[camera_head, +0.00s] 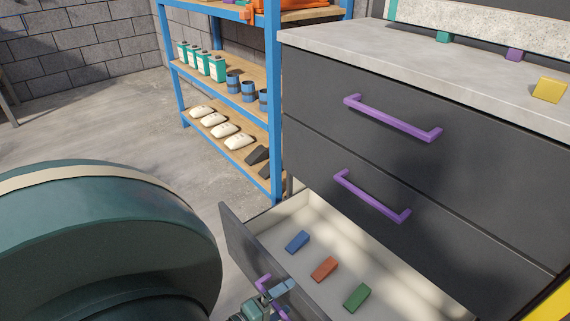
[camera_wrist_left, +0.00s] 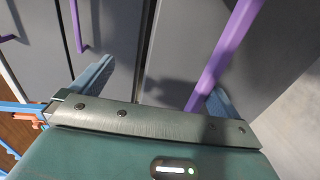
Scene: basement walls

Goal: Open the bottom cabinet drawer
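The dark grey cabinet (camera_head: 420,140) stands at the right with purple bar handles. Its bottom drawer (camera_head: 237,240) is pulled out, showing a pale interior. Inside lie a blue block (camera_head: 298,241), an orange-red block (camera_head: 324,268) and a green block (camera_head: 357,296). My left gripper (camera_head: 275,298) is at the drawer's front, by its purple handle (camera_head: 263,283), which it partly hides. In the left wrist view its blue fingers are wide apart, with the purple handle (camera_wrist_left: 226,52) running between them, close to the right finger. My right gripper is not in view.
The two upper drawers, with a middle handle (camera_head: 371,197) and a top handle (camera_head: 392,118), are closed. A blue shelf rack (camera_head: 274,120) with bottles, cans and bags stands behind. A yellow block (camera_head: 549,90) lies on the countertop. Concrete floor is clear left of the rack.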

